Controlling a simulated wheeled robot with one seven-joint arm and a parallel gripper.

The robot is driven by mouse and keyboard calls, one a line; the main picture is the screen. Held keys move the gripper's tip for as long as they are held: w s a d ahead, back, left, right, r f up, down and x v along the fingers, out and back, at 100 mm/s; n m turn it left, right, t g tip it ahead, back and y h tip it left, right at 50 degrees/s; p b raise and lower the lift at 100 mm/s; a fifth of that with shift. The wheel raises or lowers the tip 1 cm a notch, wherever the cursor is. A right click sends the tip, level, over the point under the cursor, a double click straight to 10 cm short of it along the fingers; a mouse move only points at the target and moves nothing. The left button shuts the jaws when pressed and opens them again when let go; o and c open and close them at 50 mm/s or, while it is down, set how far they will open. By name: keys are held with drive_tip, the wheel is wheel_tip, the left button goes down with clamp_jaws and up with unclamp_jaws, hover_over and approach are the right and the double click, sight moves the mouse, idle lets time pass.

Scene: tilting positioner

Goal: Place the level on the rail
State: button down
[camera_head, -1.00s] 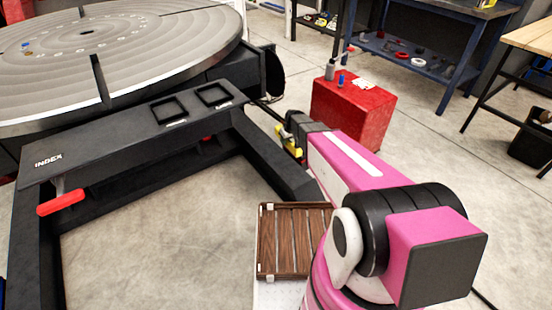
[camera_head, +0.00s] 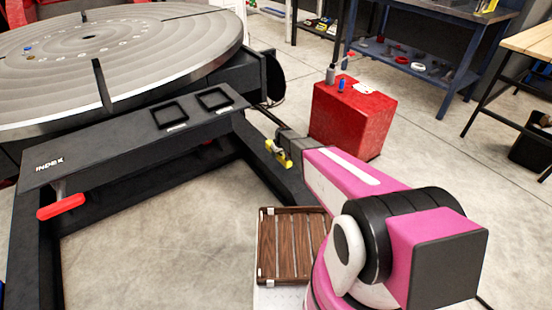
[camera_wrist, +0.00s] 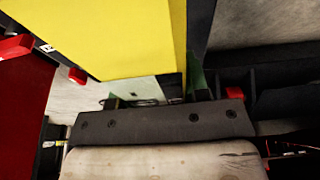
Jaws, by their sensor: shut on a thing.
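The black rail (camera_head: 110,138), a beam marked INDEX with two square recesses, runs along the front of the round table. The level is apart from the rail's top, to the right of its right end.
The large grooved round table (camera_head: 150,50) lies behind the rail. A red lever (camera_head: 60,207) sticks out below the rail's left end. A red cabinet (camera_head: 352,118) with small items stands beyond my gripper. A slatted brown tray (camera_head: 290,245) lies near my arm.

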sight(276, 161)
drive_tip(key=shift+w+a+f, duration=0.3)
drive_tip(key=shift+w+f, duration=0.15)
drive_tip(key=shift+w, duration=0.2)
drive_tip(key=shift+w+a+f, duration=0.25)
drive_tip(key=shift+w+f, duration=0.2)
drive_tip(key=shift+w, duration=0.15)
drive_tip(key=shift+s+f, duration=0.1)
drive_tip(key=shift+f, duration=1.75)
drive_tip(key=shift+f, duration=0.1)
drive_tip(key=c, duration=0.6)
unclamp_jaws()
drive_tip(key=shift+f, duration=0.1)
drive_tip(key=v, duration=0.4)
drive_tip(key=s+v, duration=0.1)
drive_tip(key=v, duration=0.9)
drive_tip(key=shift+s+d+f, duration=0.15)
drive_tip(key=shift+d+f, duration=0.05)
drive_tip(key=shift+d, duration=0.15)
drive_tip(key=s+d+r+m, duration=0.2)
drive_tip(key=s+d+r, duration=0.3)
drive_tip(key=s+r, duration=0.3)
drive_tip(key=s+d+r+m+g+h, duration=0.1)
drive_tip(key=s+d+r, duration=0.4)
drive_tip(key=s, duration=1)
drive_tip(key=s+d+r+m+g, duration=0.1)
drive_tip(key=s+d+r+m, duration=0.2)
drive_tip(key=s+r, duration=0.7)
drive_tip(key=shift+s+d+r+m+h, duration=0.35)
drive_tip(key=shift+s+d, duration=0.3)
drive_tip(key=shift+d, duration=0.3)
